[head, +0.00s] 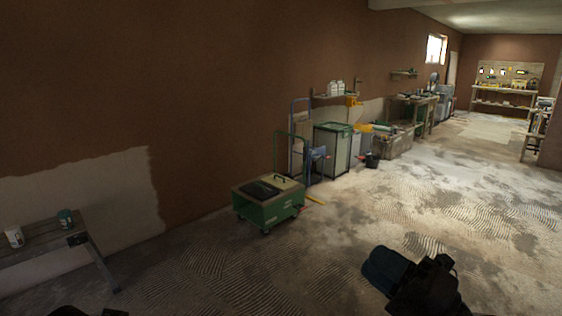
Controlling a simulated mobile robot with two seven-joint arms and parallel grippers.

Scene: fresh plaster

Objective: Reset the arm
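My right arm shows at the bottom right as a dark, blocky shape with a dark blue rounded part at its left. My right gripper (428,286) is in shadow there, and its fingers cannot be made out. I see nothing held in it. Only a thin dark sliver, which seems to be part of my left arm, shows at the bottom left edge. The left gripper's fingers do not show.
A green wheeled cart (268,204) stands mid-floor by the wall. Shelves and bins line the wall behind. The floor (460,200) at right is open.

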